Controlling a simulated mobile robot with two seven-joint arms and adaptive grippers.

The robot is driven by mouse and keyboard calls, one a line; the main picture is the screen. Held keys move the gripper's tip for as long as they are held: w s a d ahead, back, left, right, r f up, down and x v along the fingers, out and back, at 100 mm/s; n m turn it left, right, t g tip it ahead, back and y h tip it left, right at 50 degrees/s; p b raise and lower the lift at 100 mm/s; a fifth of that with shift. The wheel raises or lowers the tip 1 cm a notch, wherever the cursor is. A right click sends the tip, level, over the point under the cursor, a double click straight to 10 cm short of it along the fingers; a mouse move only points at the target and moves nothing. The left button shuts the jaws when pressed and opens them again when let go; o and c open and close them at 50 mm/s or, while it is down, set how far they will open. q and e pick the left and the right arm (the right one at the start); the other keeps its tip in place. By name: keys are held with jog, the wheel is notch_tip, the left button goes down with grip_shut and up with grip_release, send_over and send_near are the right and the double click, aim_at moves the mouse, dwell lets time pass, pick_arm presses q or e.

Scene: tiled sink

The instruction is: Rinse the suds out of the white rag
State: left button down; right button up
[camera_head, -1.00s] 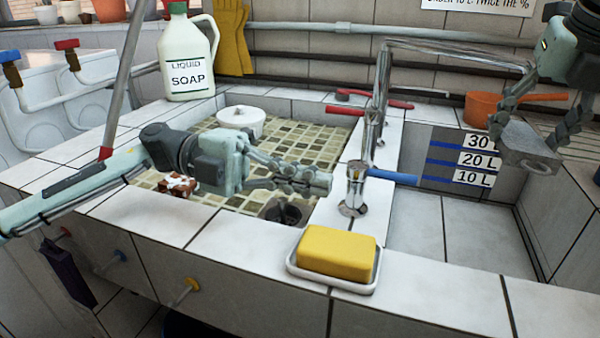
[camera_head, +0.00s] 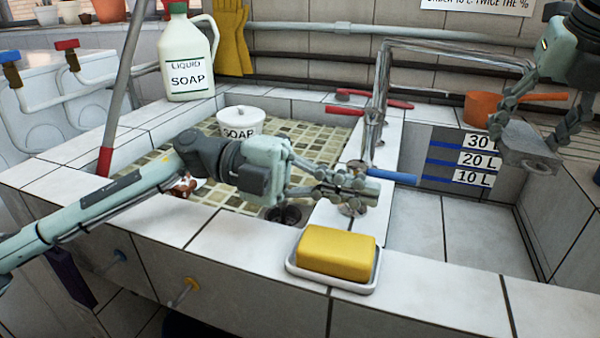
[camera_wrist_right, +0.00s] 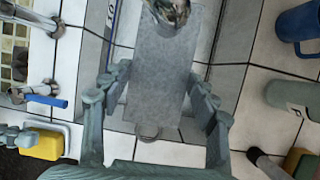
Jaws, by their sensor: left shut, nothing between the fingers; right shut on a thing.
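My right gripper (camera_head: 532,143) is shut on a flat grey rectangular piece (camera_wrist_right: 160,75), which looks like the rag. It also shows in the head view (camera_head: 528,152), held level above the right basin (camera_head: 415,225). No suds show clearly on it. The metal spout (camera_head: 460,52) reaches over to the rag, its end (camera_wrist_right: 172,10) showing at the rag's far end. No water is visible. My left gripper (camera_head: 372,190) is shut and empty, in front of the tap base beside the blue tap lever (camera_head: 392,176). It cannot be told whether they touch.
A yellow soap bar (camera_head: 337,252) sits on a white dish at the front ledge. The tiled left basin holds a white soap pot (camera_head: 240,122) and a drain (camera_head: 287,215). A soap jug (camera_head: 188,60) and an orange pan (camera_head: 485,108) stand behind. The right basin looks empty.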

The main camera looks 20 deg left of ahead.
aim_at(510, 145)
pick_arm(q)
jog(key=a, duration=0.9)
jog(key=shift+s+a+r, duration=0.1)
jog(key=shift+a+r, duration=0.05)
jog(key=shift+r, duration=0.05)
jog(key=shift+f+b, duration=0.45)
pick_arm(e)
jog(key=shift+s+a, duration=0.7)
jog(key=shift+s, duration=0.3)
pick_arm(q)
jog(key=shift+f+b, duration=0.65)
jog(key=shift+b, duration=0.05)
pick_arm(e)
jog(key=shift+s+a, duration=0.45)
jog(key=shift+s, duration=0.35)
jog(key=shift+s+a, duration=0.5)
jog(key=shift+s, duration=0.3)
jog(key=shift+s+a, duration=0.45)
jog(key=shift+s, duration=0.35)
pick_arm(q)
jog(key=shift+r+p, duration=0.7)
jog(key=shift+p, duration=0.05)
jog(key=shift+r, duration=0.15)
pick_arm(e)
jog(key=s+a+r, duration=0.2)
jog(key=s+r, duration=0.2)
jog(key=shift+a, duration=0.35)
jog(key=shift+s, duration=0.1)
